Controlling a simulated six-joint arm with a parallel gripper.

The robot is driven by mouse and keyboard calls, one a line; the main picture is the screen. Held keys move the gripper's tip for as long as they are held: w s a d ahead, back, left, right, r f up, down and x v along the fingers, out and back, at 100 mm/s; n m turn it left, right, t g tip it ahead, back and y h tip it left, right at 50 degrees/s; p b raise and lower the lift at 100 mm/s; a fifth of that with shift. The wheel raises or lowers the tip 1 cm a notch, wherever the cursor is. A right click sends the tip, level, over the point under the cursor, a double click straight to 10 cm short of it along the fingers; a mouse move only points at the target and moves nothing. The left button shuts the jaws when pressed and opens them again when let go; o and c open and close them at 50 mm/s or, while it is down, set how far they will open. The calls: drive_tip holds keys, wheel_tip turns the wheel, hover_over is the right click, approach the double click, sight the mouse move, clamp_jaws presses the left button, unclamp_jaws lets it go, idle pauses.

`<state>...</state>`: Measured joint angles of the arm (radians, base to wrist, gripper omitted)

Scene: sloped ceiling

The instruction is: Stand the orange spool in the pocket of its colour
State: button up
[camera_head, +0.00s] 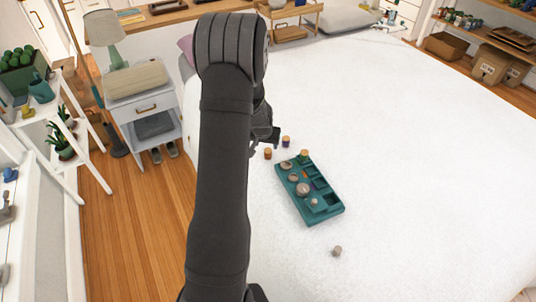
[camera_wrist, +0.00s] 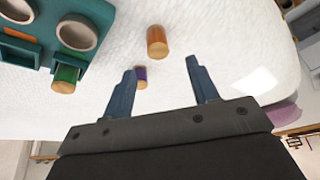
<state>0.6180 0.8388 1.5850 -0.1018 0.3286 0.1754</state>
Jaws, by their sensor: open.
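The orange spool (camera_head: 268,153) stands on the white bed, left of the teal tray (camera_head: 335,212). In the wrist view the orange spool (camera_wrist: 157,44) shows beyond my fingertips, apart from them. My gripper (camera_wrist: 160,67) is open with nothing between its fingers; in the head view it is partly hidden behind my arm. An orange patch (camera_wrist: 22,34) shows in the tray at the upper left of the wrist view, likely the orange pocket; the tray is cut off there.
A purple spool (camera_head: 286,141) stands on the bed near the orange one, and a green spool (camera_wrist: 65,80) is at the tray's end. Round grey cups (camera_wrist: 77,33) sit in the tray. A small grey object (camera_head: 337,251) lies on the bed. The bed's right side is clear.

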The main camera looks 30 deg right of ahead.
sight(268, 150)
drive_tip(key=shift+x, duration=2.9)
drive_tip(key=shift+s+d+r, duration=0.1)
drive_tip(key=shift+d, duration=0.05)
drive_tip(key=c, duration=1)
